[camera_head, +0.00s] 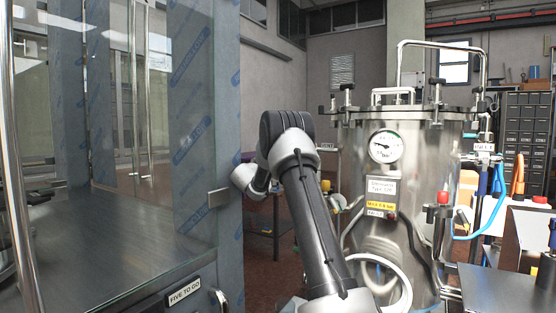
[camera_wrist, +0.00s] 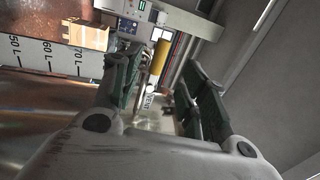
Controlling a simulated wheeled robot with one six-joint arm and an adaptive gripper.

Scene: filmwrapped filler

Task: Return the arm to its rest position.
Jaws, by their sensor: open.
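My arm rises from the bottom middle of the head view and bends at a dark, rounded joint. Its end reaches left behind the edge of the film-covered cabinet, so the fingers are hidden in that view. In the wrist view my gripper (camera_wrist: 160,100) shows two dark green, ribbed finger pads spread apart. Nothing is held between them. A yellow cylinder (camera_wrist: 159,57) and a small white tag lie beyond the gap between the fingers.
A cabinet (camera_head: 205,130) with blue-printed film stands close on the left. A steel pressure vessel (camera_head: 405,165) with a gauge (camera_head: 386,146) stands close right of my arm. Blue tubing (camera_head: 490,205) hangs at the right. The wrist view shows a marked litre scale (camera_wrist: 48,58) and a cardboard-coloured box (camera_wrist: 84,36).

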